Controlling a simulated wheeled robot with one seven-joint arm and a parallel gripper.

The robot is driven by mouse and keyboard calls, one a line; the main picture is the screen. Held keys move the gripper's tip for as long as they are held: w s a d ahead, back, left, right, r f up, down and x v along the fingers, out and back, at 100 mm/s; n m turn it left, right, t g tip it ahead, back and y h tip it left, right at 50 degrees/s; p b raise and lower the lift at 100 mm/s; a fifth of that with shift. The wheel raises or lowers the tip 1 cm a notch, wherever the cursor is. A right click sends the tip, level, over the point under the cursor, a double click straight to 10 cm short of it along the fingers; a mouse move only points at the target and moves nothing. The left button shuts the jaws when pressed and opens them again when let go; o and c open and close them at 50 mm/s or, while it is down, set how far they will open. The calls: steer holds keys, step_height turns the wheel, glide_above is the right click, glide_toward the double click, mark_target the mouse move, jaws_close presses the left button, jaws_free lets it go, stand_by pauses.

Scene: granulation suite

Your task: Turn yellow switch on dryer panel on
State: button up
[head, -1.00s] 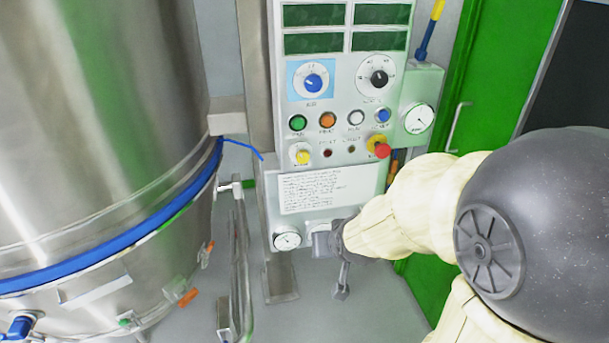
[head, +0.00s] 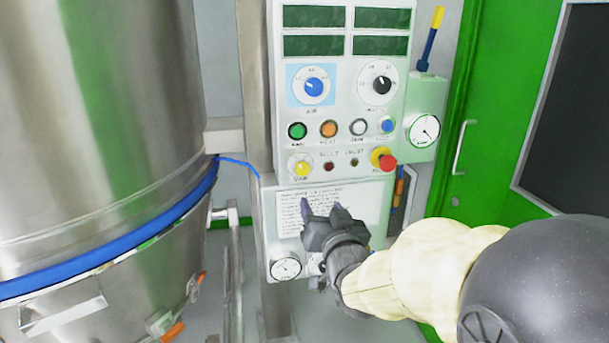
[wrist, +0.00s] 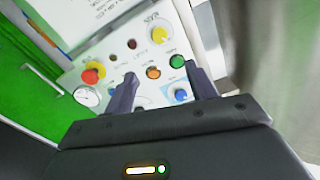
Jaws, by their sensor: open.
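The dryer panel (head: 340,118) is a pale upright box with displays, dials and buttons. Its yellow switch (head: 302,168) is a round yellow knob on a pale plate at the lower left of the controls. In the wrist view, where the panel appears turned over, the yellow switch (wrist: 160,36) is near the top, beyond the fingers. My gripper (head: 321,206) is open and empty, in front of the white text label below the switch, with its fingers pointing up. In the wrist view my gripper (wrist: 160,74) has its two fingers apart. It appears clear of the switch.
A red emergency button (head: 388,163) on yellow sits right of the switch. Green (head: 297,131) and orange (head: 328,129) buttons are above. A steel vessel (head: 95,110) with a blue band fills the left. A green door (head: 480,130) is at the right.

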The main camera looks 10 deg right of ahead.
mark_target(303, 170)
steer(key=shift+w+r+p, duration=0.1)
steer(key=shift+w+p, duration=0.05)
steer(key=shift+p, duration=0.25)
steer(key=w+p, duration=0.2)
steer(key=p, duration=0.3)
steer(key=shift+r+p, duration=0.1)
steer(key=shift+p, duration=0.25)
steer(key=p, duration=0.3)
steer(key=shift+w, duration=0.3)
steer(key=w+p, duration=0.1)
steer(key=w, duration=0.3)
steer(key=w+p, duration=0.1)
steer(key=w, duration=0.4)
steer(key=w+p, duration=0.1)
steer(key=w, duration=0.4)
steer(key=shift+w+a+f, duration=0.25)
steer(key=shift+a, duration=0.05)
steer(key=c, duration=1)
